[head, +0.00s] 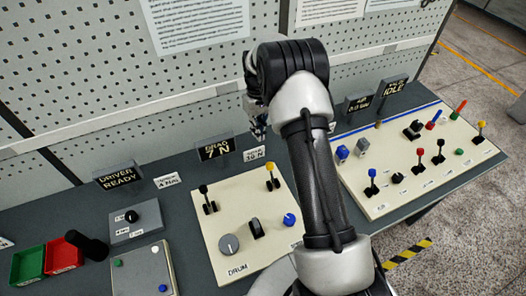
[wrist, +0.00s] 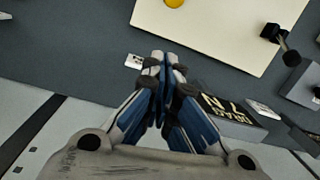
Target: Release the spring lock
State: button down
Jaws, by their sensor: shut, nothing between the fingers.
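No control in view carries a readable spring lock label, so I cannot tell which one it is. The middle drum panel (head: 240,205) carries a black-knobbed lever (head: 204,190), a yellow-knobbed lever (head: 271,168), a grey dial (head: 229,244), a black rocker-like control (head: 256,229) and a blue knob (head: 289,220). My gripper (wrist: 165,58) is shut and empty in the wrist view, above the dark bench between the panel edge and the DRAG 7 N display (wrist: 232,110). In the head view my gripper is mostly hidden behind my arm. The yellow knob (wrist: 174,2) shows at the wrist view's top edge.
The right panel (head: 400,205) holds several coloured levers and knobs. At left are a DRIVER READY display (head: 119,175), a small dial box (head: 134,222) and green (head: 28,266) and red (head: 64,254) bins. A perforated wall (head: 100,80) stands behind the bench.

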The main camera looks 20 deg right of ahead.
aim_at(270, 166)
jog(key=f, duration=0.3)
jog(key=s+f, duration=0.1)
jog(key=f, duration=0.3)
jog(key=f+b, duration=0.1)
jog(key=f, duration=0.2)
jog(key=shift+s+a+f, duration=0.15)
jog(key=shift+a+f, duration=0.05)
jog(key=shift+a, duration=0.1)
jog(key=s, duration=0.1)
jog(key=s+r, duration=0.1)
jog(key=r, duration=0.1)
jog(key=shift+s+d+p, duration=0.25)
jog(key=shift+s+p, duration=0.05)
jog(key=shift+s, duration=0.1)
jog(key=shift+s+d+r, duration=0.1)
jog(key=shift+s, duration=0.15)
jog(key=shift+w, duration=0.1)
jog(key=shift+r+b, duration=0.1)
jog(key=shift+b, duration=0.25)
